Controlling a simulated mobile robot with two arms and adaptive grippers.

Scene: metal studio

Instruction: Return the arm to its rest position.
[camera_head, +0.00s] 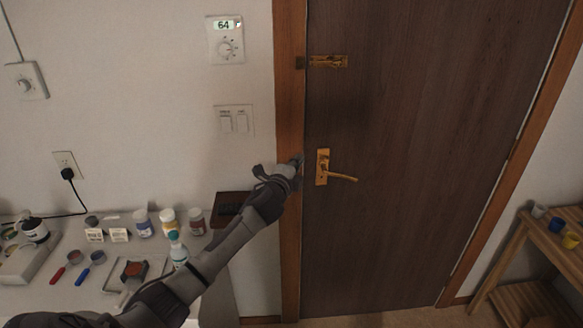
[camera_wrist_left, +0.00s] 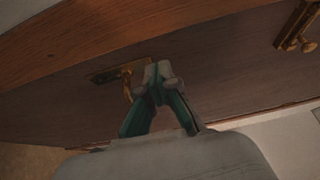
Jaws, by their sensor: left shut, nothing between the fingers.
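My left arm comes in from the lower left in the head view and reaches up to the right across the counter. My left gripper (camera_head: 297,161) is at the wooden door frame, just left of the brass door handle (camera_head: 322,168). The gripper is shut and empty. In the left wrist view the gripper (camera_wrist_left: 158,72) has its fingertips together, overlapping the view of the brass handle plate (camera_wrist_left: 108,74). I cannot tell whether it touches the handle. My right gripper is not in view.
The dark door (camera_head: 420,130) is shut, with a brass latch (camera_head: 328,62) higher up. The white counter (camera_head: 60,300) under my arm carries several bottles, such as a white-and-blue jar (camera_head: 143,224). A wooden shelf (camera_head: 545,245) stands at the right. The floor before the door looks clear.

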